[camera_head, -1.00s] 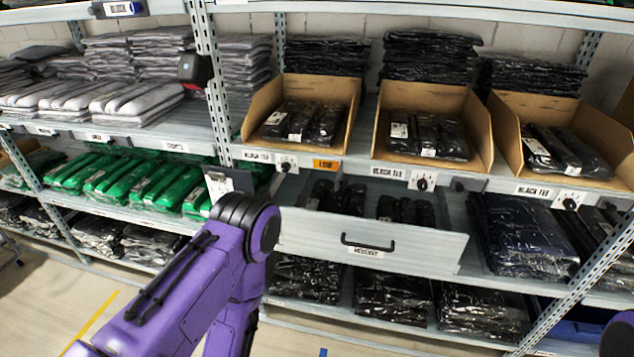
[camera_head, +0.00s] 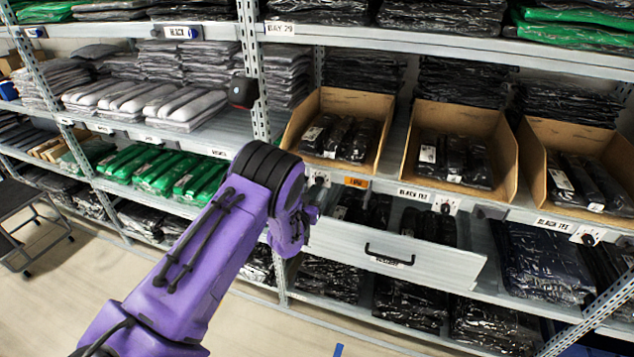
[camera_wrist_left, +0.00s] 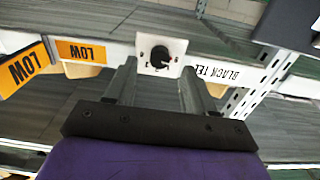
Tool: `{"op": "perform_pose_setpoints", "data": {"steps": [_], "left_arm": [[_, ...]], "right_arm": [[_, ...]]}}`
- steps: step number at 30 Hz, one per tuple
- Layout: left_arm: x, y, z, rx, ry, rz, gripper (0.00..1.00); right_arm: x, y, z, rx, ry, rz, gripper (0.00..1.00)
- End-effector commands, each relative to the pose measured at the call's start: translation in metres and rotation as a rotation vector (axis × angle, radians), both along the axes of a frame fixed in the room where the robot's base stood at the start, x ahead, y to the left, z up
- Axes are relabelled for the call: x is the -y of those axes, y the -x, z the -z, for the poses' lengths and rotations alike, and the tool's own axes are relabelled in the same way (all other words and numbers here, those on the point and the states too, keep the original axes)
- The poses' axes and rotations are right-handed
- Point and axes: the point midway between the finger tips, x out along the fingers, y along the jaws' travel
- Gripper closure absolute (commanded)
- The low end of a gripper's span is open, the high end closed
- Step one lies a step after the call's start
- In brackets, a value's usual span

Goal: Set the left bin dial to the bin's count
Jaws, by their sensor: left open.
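The left bin (camera_head: 290,139) is an open cardboard box on the shelf, with about three black plastic-wrapped packs (camera_head: 340,138) in it. Its dial (camera_head: 318,177), a black knob on a white plate, is on the shelf edge below, partly behind my arm. In the upside-down left wrist view, the dial (camera_wrist_left: 161,56) lies ahead between my fingertips; its small marks are unreadable. My left gripper (camera_head: 311,213) is open just below the dial, mostly hidden by its wrist. In the wrist view, the left gripper (camera_wrist_left: 158,74) has its fingers apart with nothing between them. My right gripper is out of view.
An orange LOW tag (camera_head: 356,182) sits right of the dial. A grey drawer (camera_head: 340,240) stands pulled out below. Two more cardboard bins (camera_head: 503,150) (camera_head: 532,165) with their own dials stand to the right. A rack post (camera_head: 256,70) rises left of the bin.

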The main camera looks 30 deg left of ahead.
Motion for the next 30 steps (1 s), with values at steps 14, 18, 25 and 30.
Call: {"op": "perform_pose_setpoints", "data": {"steps": [14, 18, 25, 30], "left_arm": [[-0.01, -0.036, 0.001, -0.003, 0.002, -0.003, 0.46], [-0.01, -0.036, 0.001, -0.003, 0.002, -0.003, 0.66], [-0.009, -0.036, 0.001, -0.003, 0.001, -0.002, 1.0], [-0.009, -0.036, 0.002, -0.008, -0.02, -0.003, 1.0]], "right_arm": [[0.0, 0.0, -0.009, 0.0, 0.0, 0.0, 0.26], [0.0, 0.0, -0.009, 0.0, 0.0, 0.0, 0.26], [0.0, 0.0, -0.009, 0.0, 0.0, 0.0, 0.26], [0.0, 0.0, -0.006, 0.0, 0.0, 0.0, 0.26]]}}
